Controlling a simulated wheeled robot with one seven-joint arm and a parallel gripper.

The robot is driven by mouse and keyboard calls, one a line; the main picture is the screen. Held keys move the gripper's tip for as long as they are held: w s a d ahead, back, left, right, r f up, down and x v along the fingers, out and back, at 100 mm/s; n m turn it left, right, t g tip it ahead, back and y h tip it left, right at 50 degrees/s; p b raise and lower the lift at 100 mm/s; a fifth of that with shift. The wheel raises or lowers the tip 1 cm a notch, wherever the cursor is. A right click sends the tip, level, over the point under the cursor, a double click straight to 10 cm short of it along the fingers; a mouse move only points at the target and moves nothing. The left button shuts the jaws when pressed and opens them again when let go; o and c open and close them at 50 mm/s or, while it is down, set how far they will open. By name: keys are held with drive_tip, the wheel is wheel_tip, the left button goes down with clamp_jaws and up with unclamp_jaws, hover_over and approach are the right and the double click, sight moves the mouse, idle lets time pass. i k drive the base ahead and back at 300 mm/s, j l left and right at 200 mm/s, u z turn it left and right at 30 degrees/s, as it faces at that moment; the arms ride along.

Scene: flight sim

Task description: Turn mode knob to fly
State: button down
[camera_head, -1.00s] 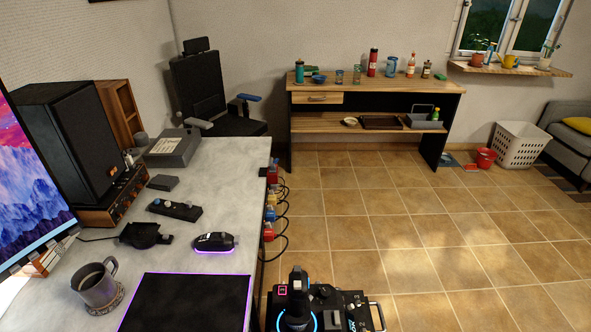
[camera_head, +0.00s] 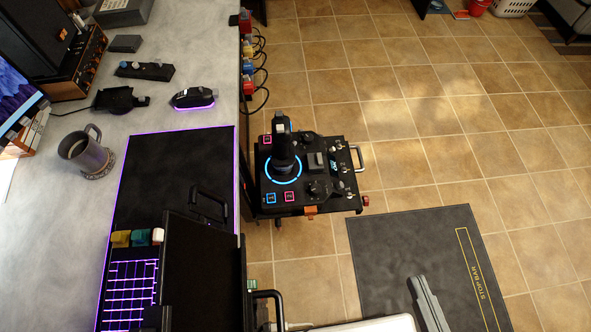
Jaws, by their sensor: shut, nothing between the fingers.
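A black flight-control panel (camera_head: 338,205) is mounted at the right edge of the desk. It bears an upright joystick (camera_head: 283,150) with a glowing blue ring at its base. A dark round knob (camera_head: 318,188) sits on the panel's near side, right of the lit square buttons. Its markings are too small to read, so I cannot tell its setting or whether it is the mode knob. My gripper (camera_head: 418,284) shows as a grey, narrow shape at the bottom edge, shut and empty. It is below and right of the panel, apart from it.
A black box with a handle (camera_head: 204,255) stands in the near foreground, left of the panel. The desk (camera_head: 205,65) holds a mug (camera_head: 84,152) and a mouse (camera_head: 193,97). A dark floor mat (camera_head: 400,245) and open tiled floor lie to the right.

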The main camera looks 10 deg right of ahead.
sight(308, 139)
drive_tip(key=i+l+u, duration=0.15)
drive_tip(key=u, duration=0.2)
drive_tip(key=i+l+u, duration=0.2)
drive_tip(key=u, duration=0.15)
